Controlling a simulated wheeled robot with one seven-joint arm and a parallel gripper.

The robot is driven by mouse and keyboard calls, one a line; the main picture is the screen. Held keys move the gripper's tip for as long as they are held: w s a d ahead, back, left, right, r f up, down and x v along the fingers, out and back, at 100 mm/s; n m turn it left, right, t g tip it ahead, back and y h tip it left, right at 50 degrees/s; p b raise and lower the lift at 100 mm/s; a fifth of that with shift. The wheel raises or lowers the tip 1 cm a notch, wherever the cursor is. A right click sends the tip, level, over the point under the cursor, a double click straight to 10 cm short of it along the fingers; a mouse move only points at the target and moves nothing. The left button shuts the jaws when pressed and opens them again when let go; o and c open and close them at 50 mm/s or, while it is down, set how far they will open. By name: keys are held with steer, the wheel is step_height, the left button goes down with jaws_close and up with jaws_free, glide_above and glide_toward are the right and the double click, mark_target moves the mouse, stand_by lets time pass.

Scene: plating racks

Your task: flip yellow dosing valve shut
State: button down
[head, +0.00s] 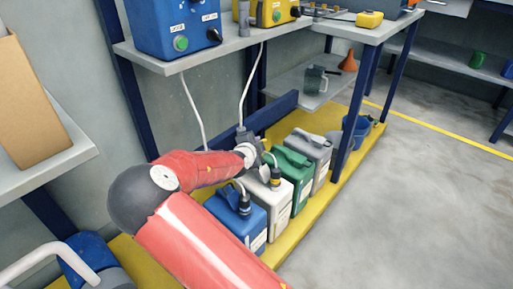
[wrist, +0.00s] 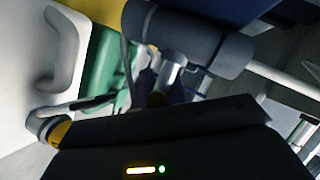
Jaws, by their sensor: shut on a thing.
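The dosing valve (wrist: 190,42) shows in the wrist view as a dark grey cylinder with a pale tube (wrist: 285,76) running out to the right. A short silvery stem (wrist: 170,72) sticks out below it, towards my gripper (wrist: 160,98). My gripper is shut at the valve, on what seems to be its handle; the grip itself is mostly hidden by the dark gripper body. In the head view the valve (head: 242,134) hangs on the white line below the yellow dosing pump (head: 268,12), partly behind my gripper (head: 256,150). The handle's angle cannot be made out.
Below stand a blue can (head: 238,222), a white can (head: 272,204), a green can (head: 296,172) and a grey can (head: 318,150) on a yellow platform (head: 352,172). A blue pump (head: 175,25) sits on the shelf above. Blue posts (head: 355,112) frame the rack.

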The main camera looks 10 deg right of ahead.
steer(key=shift+r+t+h+b, duration=0.2)
steer(key=shift+t+h+b, duration=0.3)
steer(key=shift+t+b, duration=0.1)
steer(key=shift+w, duration=0.1)
steer(key=c, duration=1.4)
jaws_free()
steer(key=shift+c, duration=0.2)
steer(key=o, duration=0.8)
step_height(320, 180, up, 10)
steer(key=shift+w+r+p, duration=0.1)
steer(key=shift+w+p, duration=0.05)
steer(key=shift+p, duration=1)
step_height(320, 180, up, 2)
steer(key=shift+r, duration=0.15)
steer(key=c, duration=0.8)
step_height(320, 180, up, 8)
steer(key=p, duration=0.2)
steer(key=shift+f, duration=0.2)
